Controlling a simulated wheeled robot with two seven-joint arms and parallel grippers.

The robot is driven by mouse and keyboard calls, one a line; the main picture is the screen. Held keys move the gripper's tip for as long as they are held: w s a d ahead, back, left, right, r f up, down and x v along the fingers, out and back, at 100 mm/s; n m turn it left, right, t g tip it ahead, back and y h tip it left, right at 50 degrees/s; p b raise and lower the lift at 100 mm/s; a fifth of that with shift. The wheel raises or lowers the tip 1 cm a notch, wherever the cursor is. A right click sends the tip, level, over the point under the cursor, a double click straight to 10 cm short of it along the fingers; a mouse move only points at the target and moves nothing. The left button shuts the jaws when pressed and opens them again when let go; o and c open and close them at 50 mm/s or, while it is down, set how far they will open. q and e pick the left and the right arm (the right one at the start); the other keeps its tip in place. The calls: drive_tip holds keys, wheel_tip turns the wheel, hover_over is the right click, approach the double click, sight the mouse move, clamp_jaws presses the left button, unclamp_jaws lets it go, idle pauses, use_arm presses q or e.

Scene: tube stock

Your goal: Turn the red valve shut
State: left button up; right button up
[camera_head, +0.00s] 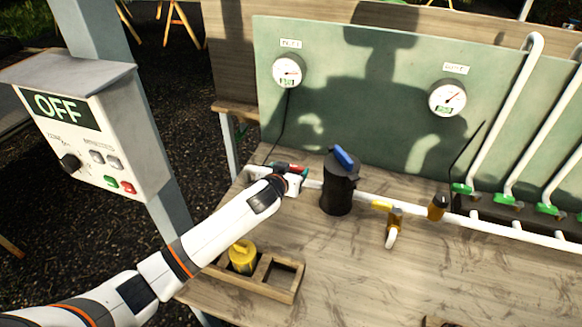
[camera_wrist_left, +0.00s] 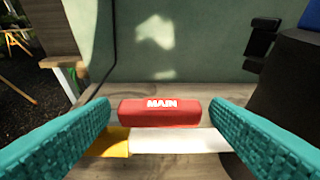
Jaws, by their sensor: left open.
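The red valve handle (camera_wrist_left: 160,112), marked MAIN, lies lengthwise along the white pipe (camera_wrist_left: 180,142) in the left wrist view. A yellow band shows on the pipe at its left. In the head view the red handle (camera_head: 287,167) is small and partly hidden by my left gripper (camera_head: 303,174), which is at the valve. In the left wrist view the teal fingers of my left gripper (camera_wrist_left: 160,106) are open, one on each side of the handle, with gaps at both ends. My right gripper is not in view.
A black canister (camera_head: 337,195) with a blue top handle stands just right of the valve. Brass-coloured fittings (camera_head: 395,218) sit farther right along the pipe. A wooden tray (camera_head: 283,292) holds a yellow object (camera_head: 242,256). A control box (camera_head: 100,135) reads OFF. Two gauges hang on the green panel.

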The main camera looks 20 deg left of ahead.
use_arm(q)
drive_tip(key=shift+w+f, duration=0.25)
drive_tip(key=shift+w, duration=0.45)
drive_tip(key=c, duration=1.1)
drive_tip(key=shift+s+a, duration=0.1)
